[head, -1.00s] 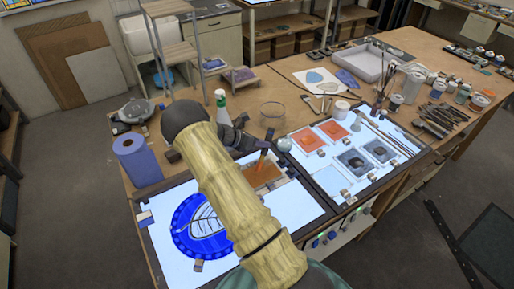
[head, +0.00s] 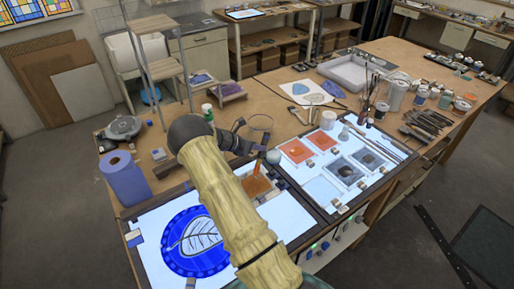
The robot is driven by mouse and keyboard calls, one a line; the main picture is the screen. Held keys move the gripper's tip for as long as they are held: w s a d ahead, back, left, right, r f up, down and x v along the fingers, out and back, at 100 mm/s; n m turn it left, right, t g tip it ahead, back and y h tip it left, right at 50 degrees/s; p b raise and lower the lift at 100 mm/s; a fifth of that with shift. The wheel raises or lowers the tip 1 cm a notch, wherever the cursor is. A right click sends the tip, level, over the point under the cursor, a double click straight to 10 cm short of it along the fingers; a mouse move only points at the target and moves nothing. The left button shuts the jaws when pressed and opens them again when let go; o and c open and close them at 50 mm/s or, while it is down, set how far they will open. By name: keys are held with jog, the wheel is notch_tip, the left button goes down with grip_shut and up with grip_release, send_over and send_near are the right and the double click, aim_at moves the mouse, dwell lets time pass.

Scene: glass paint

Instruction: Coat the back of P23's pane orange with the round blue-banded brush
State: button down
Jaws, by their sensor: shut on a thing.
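My gripper (head: 262,146) is over the far right of the left light table, shut on a slim upright brush (head: 257,167). The brush's lower part looks orange; its band is too small to make out clearly. Its tip is at or just above an orange-brown pane (head: 262,187) lying flat on the lit surface. I cannot tell whether it touches. My arm hides part of the pane's near left side. No label P23 is readable.
A blue round leaf panel (head: 196,240) lies left on the light table. The right light table holds orange panes (head: 296,151), dark-patched panes (head: 345,170) and a pale pane (head: 322,190). A small pale jar (head: 273,157) stands beside the brush. A blue roll (head: 124,180) stands left.

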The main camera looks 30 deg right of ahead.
jog(key=shift+f, duration=0.1)
jog(key=shift+f, duration=0.3)
jog(key=shift+f+b, duration=0.25)
jog(key=shift+b, duration=0.1)
dwell(0.6)
jog(key=shift+d, duration=1.1)
jog(key=shift+r+p, duration=1.55)
jog(key=shift+r, duration=0.95)
